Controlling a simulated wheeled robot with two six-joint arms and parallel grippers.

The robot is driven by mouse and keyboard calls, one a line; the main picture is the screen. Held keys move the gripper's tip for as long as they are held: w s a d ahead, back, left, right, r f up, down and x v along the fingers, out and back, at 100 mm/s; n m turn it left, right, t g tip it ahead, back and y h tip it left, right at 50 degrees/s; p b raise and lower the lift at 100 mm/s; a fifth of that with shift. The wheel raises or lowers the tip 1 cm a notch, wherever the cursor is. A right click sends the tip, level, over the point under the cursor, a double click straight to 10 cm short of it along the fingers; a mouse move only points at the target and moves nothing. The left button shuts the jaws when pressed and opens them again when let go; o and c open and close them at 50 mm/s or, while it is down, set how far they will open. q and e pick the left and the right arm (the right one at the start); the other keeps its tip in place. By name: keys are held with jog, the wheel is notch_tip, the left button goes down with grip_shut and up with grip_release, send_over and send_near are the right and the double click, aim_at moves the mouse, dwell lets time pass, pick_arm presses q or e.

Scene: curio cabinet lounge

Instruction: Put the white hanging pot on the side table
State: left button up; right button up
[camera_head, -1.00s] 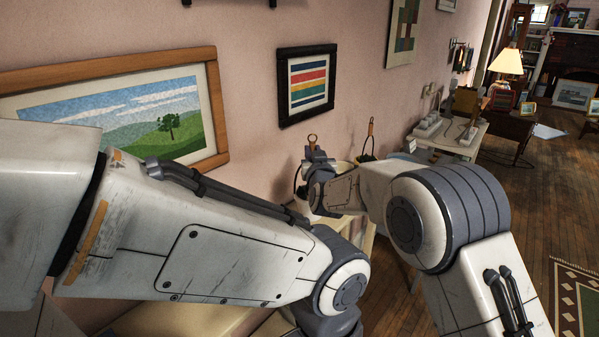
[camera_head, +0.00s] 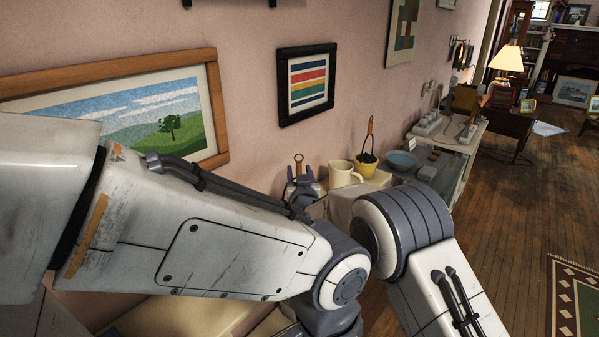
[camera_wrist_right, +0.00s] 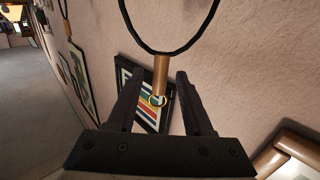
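The white hanging pot shows only by its wooden handle with a ring (camera_head: 298,159). In the right wrist view the handle (camera_wrist_right: 161,76) and black loop are visible. The pot's body is hidden, so I cannot see what it rests on. My right gripper (camera_head: 303,174) is around the handle, its fingers (camera_wrist_right: 160,88) apart with a gap on both sides. The pale-topped side table (camera_head: 381,180) is beside and behind this gripper, partly covered by my right arm. My left arm crosses the foreground; its gripper is out of sight.
A cream mug (camera_head: 342,173) and a yellow hanging pot (camera_head: 366,168) stand on the pale top. A blue bowl (camera_head: 401,160) sits on the neighbouring surface. The wall with a striped picture (camera_head: 307,83) is close behind. Open wooden floor (camera_head: 500,215) lies to the right.

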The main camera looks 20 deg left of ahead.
jog(key=shift+s+r, duration=0.1)
jog(key=b+v, duration=0.1)
jog(key=v, duration=0.6)
dwell(0.4)
jog(key=shift+s+d, duration=0.1)
jog(key=shift+d, duration=0.05)
jog(key=s+d+f+m+g+h, duration=0.1)
jog(key=s+d+f+g+h, duration=0.15)
jog(key=d, duration=0.95)
jog(key=s+d+f+m+g+h, duration=0.15)
jog(key=d+f+g, duration=0.25)
jog(key=d, duration=0.7)
jog(key=s+d+f+m+g+h, duration=0.1)
jog(key=s+d+f+g+h, duration=0.2)
jog(key=s+d, duration=0.65)
jog(key=s+d+f+m+g+h, duration=0.15)
jog(key=s+d+g, duration=0.25)
jog(key=s+d, duration=0.55)
jog(key=s+a+r+n+g+y+p, duration=0.2)
jog(key=s+a+r+n+p, duration=0.3)
jog(key=s+a+r, duration=0.6)
jog(key=s+a+n+g, duration=0.1)
jog(key=s+a+n, duration=0.1)
jog(key=s+a, duration=0.2)
jog(key=shift+s+r+p, duration=0.2)
jog(key=shift+p, duration=0.15)
